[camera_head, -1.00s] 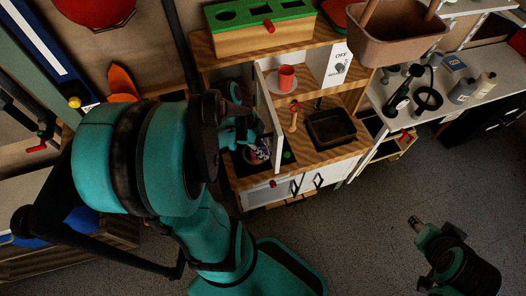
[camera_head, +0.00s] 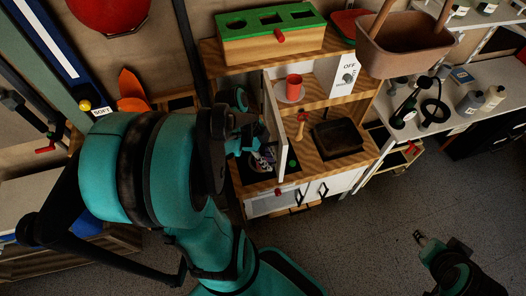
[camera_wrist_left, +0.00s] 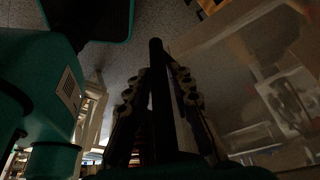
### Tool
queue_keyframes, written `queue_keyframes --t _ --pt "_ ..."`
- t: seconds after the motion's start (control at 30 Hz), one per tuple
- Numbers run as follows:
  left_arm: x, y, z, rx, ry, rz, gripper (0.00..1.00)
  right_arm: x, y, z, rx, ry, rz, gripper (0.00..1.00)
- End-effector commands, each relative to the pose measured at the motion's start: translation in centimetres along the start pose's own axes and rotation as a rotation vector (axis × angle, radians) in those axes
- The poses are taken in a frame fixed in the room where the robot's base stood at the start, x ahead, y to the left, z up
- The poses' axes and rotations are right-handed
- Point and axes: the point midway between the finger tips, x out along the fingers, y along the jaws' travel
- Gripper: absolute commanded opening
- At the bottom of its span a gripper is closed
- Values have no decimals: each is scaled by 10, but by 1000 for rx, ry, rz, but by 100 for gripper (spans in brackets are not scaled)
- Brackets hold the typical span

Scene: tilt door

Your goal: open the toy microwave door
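The toy microwave door is a thin white panel (camera_head: 273,115) on the wooden toy kitchen (camera_head: 240,60) in the head view. It stands swung out, seen nearly edge-on. A pale see-through panel (camera_wrist_left: 250,85) fills the right there. My right gripper (camera_head: 420,238) is low at the right, over the floor, away from the kitchen.
A red cup (camera_head: 294,80) on a plate stands on the shelf right of the door. A dark sink (camera_head: 338,136) is in the counter. The floor (camera_head: 370,215) in front is clear.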

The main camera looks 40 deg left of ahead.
Motion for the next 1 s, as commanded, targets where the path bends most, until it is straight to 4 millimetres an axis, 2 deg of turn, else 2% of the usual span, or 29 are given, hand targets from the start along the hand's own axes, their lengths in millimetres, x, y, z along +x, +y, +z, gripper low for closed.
queue_keyframes --t 0.17,0.4,0.6,0.73,1.0 --pt "-26 2 0 -3 0 0 21 0 0 0 0 0 0 40" --pt "-75 2 0 -3 0 -1 21 0 0 0 0 0 0 40" --pt "-105 3 -1 -1 0 1 21 0 0 0 0 0 0 40" --pt "-113 3 -1 0 0 1 21 0 0 0 0 0 0 40" --pt "-115 3 -1 1 0 1 21 0 0 0 0 0 0 40"
